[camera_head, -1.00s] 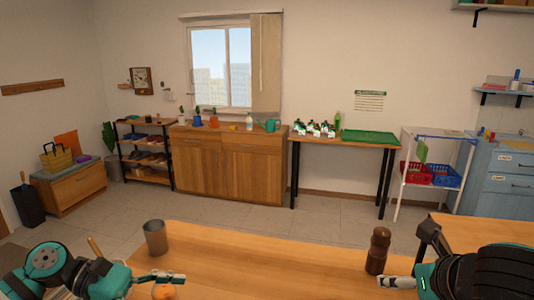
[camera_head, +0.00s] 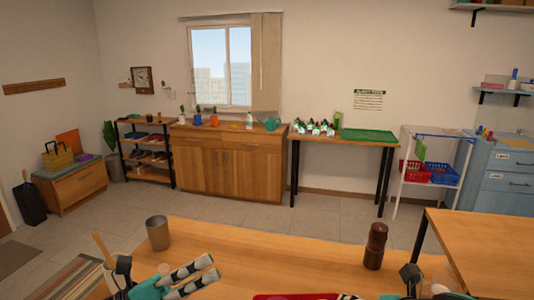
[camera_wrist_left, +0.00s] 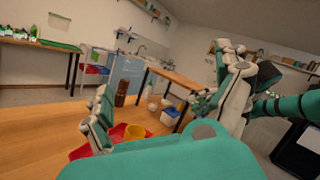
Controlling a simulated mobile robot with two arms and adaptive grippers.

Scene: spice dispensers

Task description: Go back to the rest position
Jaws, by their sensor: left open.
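My left gripper (camera_head: 214,266) is above the wooden table, near its front edge in the head view. Its two fingers point right and are apart, with nothing between them. In the left wrist view its fingers (camera_wrist_left: 162,70) are spread wide and empty. My right gripper (camera_head: 412,276) shows only in part at the bottom right of the head view. Its fingertips are not clear. A dark brown wooden mill (camera_head: 375,246) stands upright on the table, apart from both grippers. A grey metal cup (camera_head: 157,233) stands at the table's back left, behind my left gripper.
A red tray (camera_head: 290,296) is cut off at the bottom edge. A yellow cup (camera_wrist_left: 135,132) is at it in the left wrist view. The wooden table (camera_head: 290,250) is clear in the middle. Another table (camera_head: 485,240) stands at the right. A striped rug (camera_head: 65,282) lies at lower left.

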